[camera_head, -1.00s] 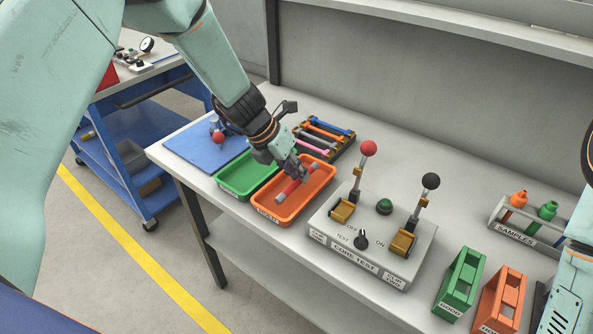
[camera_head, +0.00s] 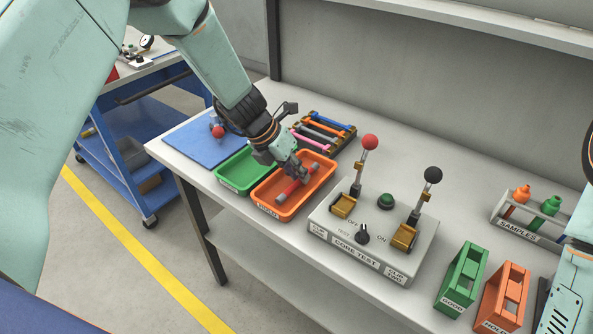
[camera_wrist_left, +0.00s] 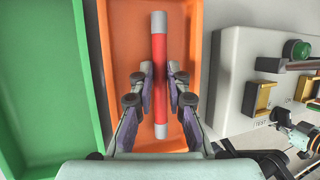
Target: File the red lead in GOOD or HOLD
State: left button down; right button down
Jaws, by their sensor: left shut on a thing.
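The red lead (camera_wrist_left: 159,75), a red rod with grey ends, is in the orange HOLD tray (camera_head: 277,213). My left gripper (camera_head: 299,177) reaches down into that tray and is shut on the middle of the lead. The gripper's fingers (camera_wrist_left: 160,85) sit on both sides of the rod in the left wrist view. I cannot tell whether the lead touches the tray floor. The green GOOD tray (camera_head: 231,184) stands just left of the orange one.
The core test box (camera_head: 340,247) with two levers and a knob stands right of the HOLD tray. A rack of coloured leads (camera_head: 325,130) lies behind the trays. Green (camera_head: 461,280) and orange (camera_head: 502,298) stands and a SAMPLES rack (camera_head: 517,230) are farther right. A blue mat (camera_head: 196,142) lies left.

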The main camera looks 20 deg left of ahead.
pick_arm(q)
jog(key=shift+f, duration=0.25)
jog(key=c, duration=1.2)
grip_release()
jog(key=shift+o, duration=0.3)
jog(key=shift+o, duration=1.2)
jog(key=shift+a, duration=0.1)
notch_tip(320, 180, up, 7)
jog(key=p, duration=0.7)
jog(key=shift+r+p, duration=0.1)
jog(key=shift+p, duration=0.3)
jog(key=shift+a, duration=0.1)
